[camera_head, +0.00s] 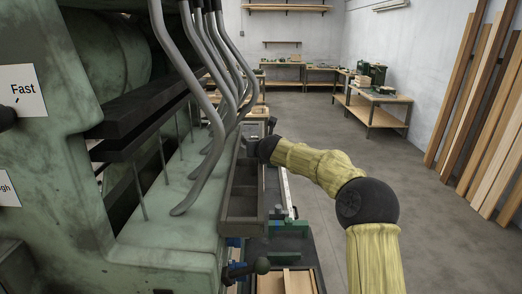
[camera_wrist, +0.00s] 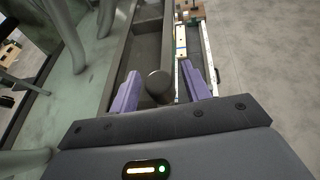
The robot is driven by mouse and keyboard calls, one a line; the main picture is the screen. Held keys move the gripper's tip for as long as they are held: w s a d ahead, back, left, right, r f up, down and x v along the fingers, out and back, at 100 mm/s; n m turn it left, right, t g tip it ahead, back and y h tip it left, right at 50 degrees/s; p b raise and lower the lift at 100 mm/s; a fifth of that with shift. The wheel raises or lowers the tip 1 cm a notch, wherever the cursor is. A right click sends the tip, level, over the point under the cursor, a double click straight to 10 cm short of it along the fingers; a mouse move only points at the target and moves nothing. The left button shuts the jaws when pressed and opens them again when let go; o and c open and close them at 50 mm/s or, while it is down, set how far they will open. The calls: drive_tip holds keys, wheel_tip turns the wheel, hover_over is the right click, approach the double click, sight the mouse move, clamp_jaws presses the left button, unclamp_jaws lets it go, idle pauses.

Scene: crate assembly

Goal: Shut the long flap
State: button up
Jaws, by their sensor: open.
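No part is plainly recognisable as the long flap. A long dark grey trough (camera_head: 231,207) with cross dividers runs along the right side of the green machine; it also shows in the wrist view (camera_wrist: 146,45). A dark bar with a rounded end (camera_wrist: 160,84) lies along its right side in the wrist view. My gripper (camera_wrist: 160,90) is open, its two purple fingers on either side of that rounded end. I cannot tell whether they touch it. In the head view my yellow-sleeved arm reaches to the trough's far part, and the fingers are hidden there.
The green machine (camera_head: 170,235) has several curved grey levers (camera_head: 207,110) hanging close to the trough on the left. A narrow bench (camera_head: 290,246) with tools and wood runs on the right. Open floor (camera_head: 445,240) lies beyond; planks (camera_head: 480,100) lean on the right wall.

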drive_tip(key=b+v, duration=0.2)
drive_tip(key=v, duration=1.5)
drive_tip(key=shift+s, duration=0.25)
drive_tip(key=shift+d+r, duration=0.1)
